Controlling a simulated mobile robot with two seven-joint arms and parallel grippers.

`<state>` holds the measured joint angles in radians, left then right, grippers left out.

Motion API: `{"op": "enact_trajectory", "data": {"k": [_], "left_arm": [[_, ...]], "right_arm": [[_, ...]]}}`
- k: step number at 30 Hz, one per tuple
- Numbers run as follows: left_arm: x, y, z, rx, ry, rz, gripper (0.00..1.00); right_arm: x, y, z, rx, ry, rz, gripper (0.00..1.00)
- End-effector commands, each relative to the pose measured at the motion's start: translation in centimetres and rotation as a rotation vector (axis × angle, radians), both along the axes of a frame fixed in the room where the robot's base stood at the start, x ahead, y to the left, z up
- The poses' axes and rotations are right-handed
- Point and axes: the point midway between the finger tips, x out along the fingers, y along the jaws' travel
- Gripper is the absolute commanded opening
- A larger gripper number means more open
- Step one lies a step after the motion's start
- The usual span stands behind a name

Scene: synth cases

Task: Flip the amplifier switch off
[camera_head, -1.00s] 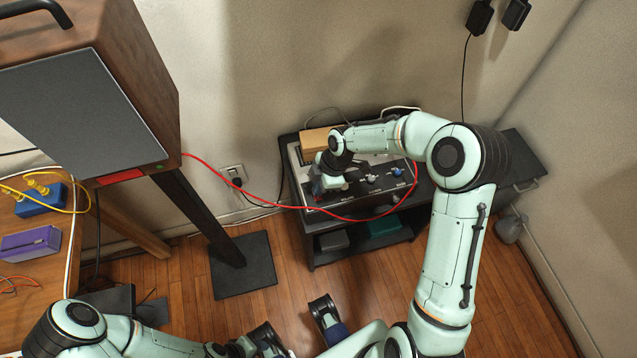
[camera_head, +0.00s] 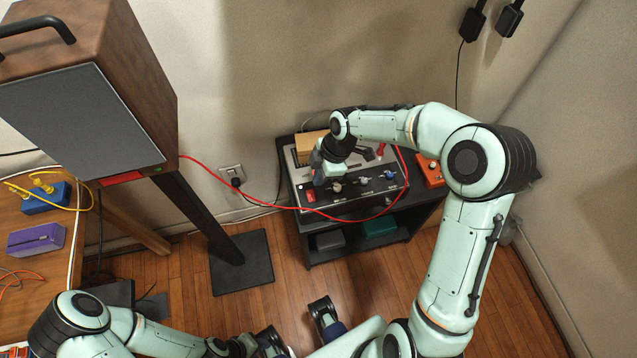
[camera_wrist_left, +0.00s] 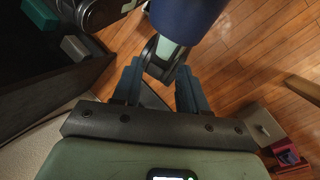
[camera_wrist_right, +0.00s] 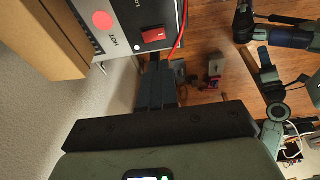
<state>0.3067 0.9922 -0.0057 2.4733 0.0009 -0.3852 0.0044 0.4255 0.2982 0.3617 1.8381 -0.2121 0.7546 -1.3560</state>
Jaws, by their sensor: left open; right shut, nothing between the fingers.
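The amplifier (camera_head: 376,197) is a dark-fronted box with knobs, on top of a black shelf unit. Its red rocker switch (camera_head: 310,196) is at the left end of the panel; it also shows in the right wrist view (camera_wrist_right: 153,34), near a red dot and the letters "HOT". I cannot tell which way the rocker is set. My right gripper (camera_wrist_right: 155,66) is shut and empty, its fingertips close to the switch; contact cannot be told. My left gripper (camera_wrist_left: 157,68) is open and empty, low over the floor, away from the amplifier.
A red cable (camera_head: 250,198) crosses in front of the amplifier. A wooden block (camera_head: 309,147) sits on its back left, and an orange box (camera_head: 430,172) stands to its right. A large speaker (camera_head: 80,115) on a stand fills the left.

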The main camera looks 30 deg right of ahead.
Motion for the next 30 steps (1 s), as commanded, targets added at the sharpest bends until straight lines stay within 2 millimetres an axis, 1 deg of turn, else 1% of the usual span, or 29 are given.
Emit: {"op": "enact_trajectory", "data": {"k": [1,3,6,10,14,23,26,30], "left_arm": [[0.1,0.0,0.2,0.001,-0.001,0.001,0.43],[0.1,0.1,0.3,0.001,-0.001,0.001,0.43],[0.2,0.1,0.4,0.001,-0.002,0.002,0.43],[0.2,0.0,0.5,0.001,-0.003,0.001,0.43],[0.2,0.0,0.5,0.001,-0.003,0.001,0.43],[0.2,0.0,0.3,0.001,-0.003,0.001,0.43],[0.2,0.0,-0.7,0.002,-0.01,0.003,0.43],[0.6,0.1,-2.8,0.006,-0.031,0.008,0.43]], "right_arm": [[0.0,-0.3,1.3,0.0,-0.005,0.0,0.0],[-0.2,-0.7,2.5,-0.001,-0.005,0.0,0.0],[-0.4,-1.0,3.8,0.0,-0.003,0.0,0.0],[-0.5,-1.3,4.8,0.001,-0.001,0.0,0.0],[-0.6,-1.4,5.1,0.002,-0.001,0.001,0.0],[-0.5,-1.4,5.0,0.001,-0.001,0.002,0.0],[-0.4,-1.5,4.7,-0.002,-0.002,0.002,0.0],[0.1,-1.8,4.5,-0.005,-0.006,0.002,0.0]]}}
